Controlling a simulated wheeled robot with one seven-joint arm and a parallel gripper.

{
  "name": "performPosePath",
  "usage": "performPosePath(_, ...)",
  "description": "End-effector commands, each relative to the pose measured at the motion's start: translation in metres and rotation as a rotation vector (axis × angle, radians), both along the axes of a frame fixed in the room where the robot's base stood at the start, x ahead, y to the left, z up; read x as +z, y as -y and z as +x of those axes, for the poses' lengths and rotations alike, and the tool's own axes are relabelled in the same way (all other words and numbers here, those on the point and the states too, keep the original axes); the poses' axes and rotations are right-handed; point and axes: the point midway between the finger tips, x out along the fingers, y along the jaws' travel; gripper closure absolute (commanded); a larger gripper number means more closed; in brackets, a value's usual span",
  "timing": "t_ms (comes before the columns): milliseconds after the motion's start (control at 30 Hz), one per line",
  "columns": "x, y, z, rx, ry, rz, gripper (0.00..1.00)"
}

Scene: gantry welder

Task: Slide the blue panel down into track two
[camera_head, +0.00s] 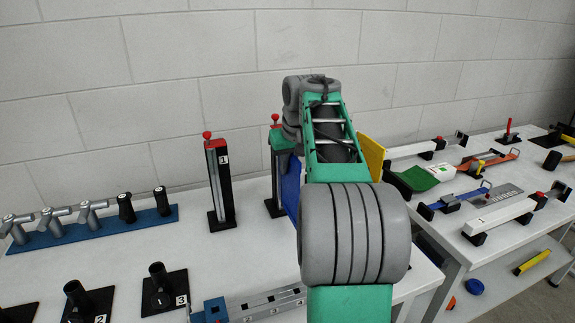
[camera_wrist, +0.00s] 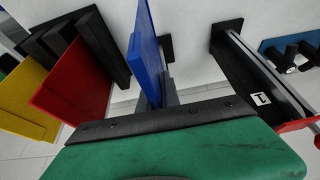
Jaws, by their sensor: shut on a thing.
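The blue panel (camera_wrist: 148,55) stands on edge in front of my gripper (camera_wrist: 166,92) in the wrist view, and my gripper is shut on it. In the head view, part of the blue panel (camera_head: 291,188) shows left of my arm, beside an upright post (camera_head: 279,165) with a red knob and a dark base. That post's number is hidden. In the wrist view a dark base (camera_wrist: 166,47) shows just behind the panel; whether the panel sits in a slot is unclear. Track one, labelled 1 (camera_head: 217,180), stands to the left; it also shows in the wrist view (camera_wrist: 262,85).
A red panel (camera_wrist: 78,82) and a yellow panel (camera_wrist: 25,100) stand by black holders at left in the wrist view. A blue rack of handles (camera_head: 95,229) and numbered black holders (camera_head: 163,289) are on the table. A second table (camera_head: 492,246) at right carries several tools.

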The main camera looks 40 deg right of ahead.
Motion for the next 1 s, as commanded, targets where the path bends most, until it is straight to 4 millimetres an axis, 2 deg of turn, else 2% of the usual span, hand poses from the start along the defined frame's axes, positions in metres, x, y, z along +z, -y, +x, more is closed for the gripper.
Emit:
performPosePath(333, -0.015, 0.0, 0.0, 0.0, 0.001, 0.0, 1.0)
performPosePath(367, -0.015, 0.0, 0.0, 0.0, 0.002, -0.001, 0.93)
performPosePath(400, -0.014, 0.0, 0.0, 0.0, 0.002, -0.001, 0.89)
performPosePath(667, -0.013, 0.0, 0.0, 0.0, 0.001, 0.0, 0.68)
performPosePath(900, -0.013, 0.0, 0.0, 0.0, 0.001, 0.0, 0.68)
performPosePath(1000, -0.004, -0.001, -0.003, 0.0, 0.002, -0.001, 0.68)
